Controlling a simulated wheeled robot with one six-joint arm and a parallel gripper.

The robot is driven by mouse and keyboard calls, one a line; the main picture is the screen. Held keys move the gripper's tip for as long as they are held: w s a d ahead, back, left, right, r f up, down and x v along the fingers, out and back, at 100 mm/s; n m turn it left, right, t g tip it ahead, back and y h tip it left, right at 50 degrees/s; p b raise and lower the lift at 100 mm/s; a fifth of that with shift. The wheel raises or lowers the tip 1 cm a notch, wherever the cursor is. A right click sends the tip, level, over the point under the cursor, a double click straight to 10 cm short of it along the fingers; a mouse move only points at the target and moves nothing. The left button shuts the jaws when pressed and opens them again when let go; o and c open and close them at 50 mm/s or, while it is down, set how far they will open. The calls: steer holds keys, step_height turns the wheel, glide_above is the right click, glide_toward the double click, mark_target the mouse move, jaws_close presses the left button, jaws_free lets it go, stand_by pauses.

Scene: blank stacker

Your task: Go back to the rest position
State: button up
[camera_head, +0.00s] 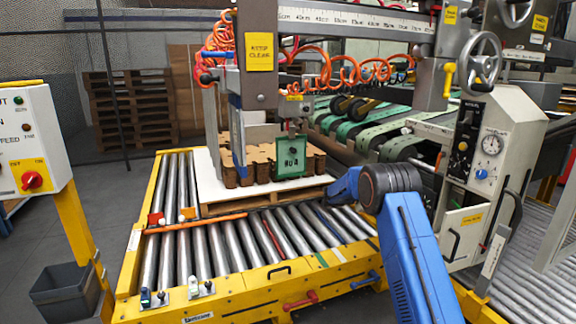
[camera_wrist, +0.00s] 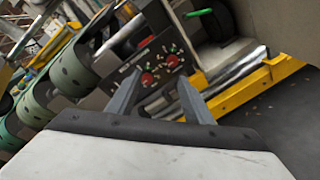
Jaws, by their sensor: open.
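My blue arm rises from the lower right in the head view, with its dark wrist joint above the right side of the roller conveyor. In the head view the end of my arm points left near the pallet's right corner, and its fingers are not clearly visible. In the wrist view my gripper (camera_wrist: 160,98) shows two grey fingers spread apart with nothing between them. Beyond the fingers is a dark control panel (camera_wrist: 155,65) with red knobs, and a yellow rail (camera_wrist: 255,88) lies to the right.
A wooden pallet (camera_head: 262,201) with brown stacked blanks (camera_head: 262,160) and a green plate (camera_head: 291,158) sits on the yellow-framed roller conveyor (camera_head: 225,312). A machine cabinet (camera_head: 515,125) stands at right. A control box (camera_head: 28,140) and grey bin (camera_head: 65,290) stand at left.

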steer(key=s+a+r+m+g+y, duration=0.15)
steer(key=s+r, duration=0.35)
steer(key=s, duration=0.7)
steer(key=s+r+m+y, duration=0.3)
steer(key=s+r, duration=0.3)
steer(key=s, duration=0.5)
steer(key=s+r+m+g+y, duration=0.1)
steer(key=s+r+m+y, duration=0.3)
steer(key=s, duration=0.8)
steer(key=s+a+f+m+t+y, duration=0.1)
steer(key=s+a, duration=0.3)
steer(key=s, duration=0.8)
steer(key=s+a+f+m+y, duration=0.1)
steer(key=s+a+y, duration=0.3)
steer(key=s, duration=0.8)
steer(key=s+a+f+m+t+y, duration=0.1)
steer(key=s+a, duration=0.5)
steer(key=s, duration=0.7)
step_height(320, 180, down, 2)
steer(key=shift+f+m+t+y, duration=0.25)
steer(key=shift+m+t+y, duration=0.1)
steer(key=shift+m+y, duration=0.25)
